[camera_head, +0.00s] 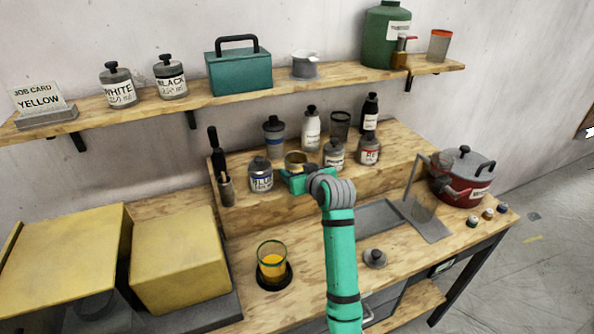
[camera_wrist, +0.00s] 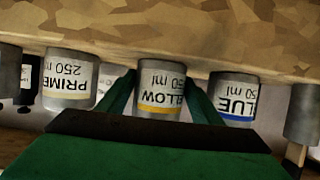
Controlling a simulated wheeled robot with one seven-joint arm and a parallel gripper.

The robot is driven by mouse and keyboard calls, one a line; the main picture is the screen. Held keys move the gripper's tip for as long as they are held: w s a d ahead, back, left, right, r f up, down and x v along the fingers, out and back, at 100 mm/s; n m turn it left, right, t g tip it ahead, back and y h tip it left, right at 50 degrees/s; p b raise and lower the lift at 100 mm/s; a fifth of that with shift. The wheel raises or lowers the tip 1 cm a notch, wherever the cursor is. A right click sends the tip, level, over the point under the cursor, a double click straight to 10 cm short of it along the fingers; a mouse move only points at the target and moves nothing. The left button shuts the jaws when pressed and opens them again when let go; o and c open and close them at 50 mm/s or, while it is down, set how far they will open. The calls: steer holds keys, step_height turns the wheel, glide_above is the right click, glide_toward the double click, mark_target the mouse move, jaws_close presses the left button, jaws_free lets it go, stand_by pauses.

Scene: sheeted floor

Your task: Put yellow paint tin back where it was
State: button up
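The yellow paint tin (camera_head: 296,158) is upright and lidless at the raised wooden step, between the blue tin (camera_head: 261,175) and the primer tin (camera_head: 333,153). My gripper (camera_head: 297,178) reaches it from the front. The wrist view is upside down; there the yellow tin (camera_wrist: 160,92) sits between my two green fingers (camera_wrist: 160,98), which appear to press its sides. Its base is in line with its neighbours, level with the step; I cannot tell if it bears its weight there. A loose grey lid (camera_head: 375,258) lies on the bench.
A glass with yellow paint (camera_head: 272,267) stands on a black disc in front. The red tin (camera_head: 369,149) and several bottles stand on the step. A red pot (camera_head: 462,185) is at the right, yellow boxes (camera_head: 180,260) at the left. A shelf (camera_head: 225,98) runs above.

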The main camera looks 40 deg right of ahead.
steer(key=shift+o, duration=0.6)
steer(key=shift+r, duration=0.1)
steer(key=shift+r, duration=0.15)
steer(key=v, duration=1.2)
steer(key=shift+s, duration=0.1)
